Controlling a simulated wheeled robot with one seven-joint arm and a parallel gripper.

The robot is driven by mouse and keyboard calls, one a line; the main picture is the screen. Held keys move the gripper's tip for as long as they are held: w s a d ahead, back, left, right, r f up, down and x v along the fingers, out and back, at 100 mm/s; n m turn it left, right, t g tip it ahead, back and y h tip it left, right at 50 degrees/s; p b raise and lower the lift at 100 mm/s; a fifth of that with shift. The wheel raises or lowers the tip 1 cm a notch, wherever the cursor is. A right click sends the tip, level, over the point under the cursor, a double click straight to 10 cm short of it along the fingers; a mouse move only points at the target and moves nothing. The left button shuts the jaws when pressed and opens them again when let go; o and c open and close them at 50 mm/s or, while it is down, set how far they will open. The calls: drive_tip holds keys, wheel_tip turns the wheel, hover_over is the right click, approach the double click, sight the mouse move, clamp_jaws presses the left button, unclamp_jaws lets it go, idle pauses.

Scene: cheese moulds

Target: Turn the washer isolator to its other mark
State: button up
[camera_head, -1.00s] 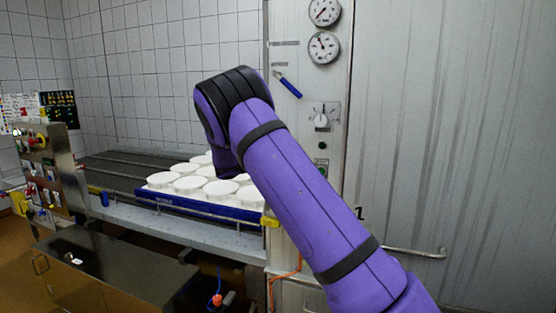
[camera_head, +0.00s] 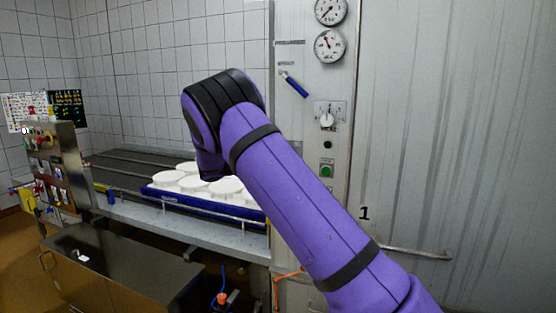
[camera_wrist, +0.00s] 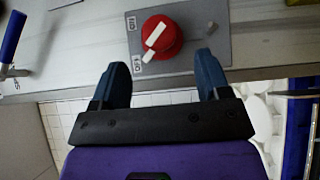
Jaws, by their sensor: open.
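The washer isolator, a red round knob (camera_wrist: 167,38) with a white bar on it, sits on a grey plate (camera_wrist: 185,60) in the wrist view. Two small white labels are at the plate's left side, one upper (camera_wrist: 131,22) and one lower (camera_wrist: 138,62); their lettering is too small to read surely. The bar slants, its lower end toward the lower label. My gripper (camera_wrist: 162,62) is open and empty, its blue fingertips just short of the knob and one to each side. In the head view my arm hides the gripper, and I cannot see the red knob.
A blue-handled lever (camera_head: 295,86) is on the steel panel, above a white selector (camera_head: 327,120) and a green button (camera_head: 326,170). White moulds (camera_head: 165,178) stand in a blue tray (camera_head: 196,205) behind my arm. A small grey peg (camera_wrist: 210,28) is on the plate.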

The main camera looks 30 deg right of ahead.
drive_tip(key=shift+w+a, duration=0.15)
drive_tip(key=shift+a, duration=0.9)
drive_tip(key=shift+w+a, duration=0.1)
drive_tip(key=shift+a, duration=0.95)
drive_tip(key=shift+d, duration=0.1)
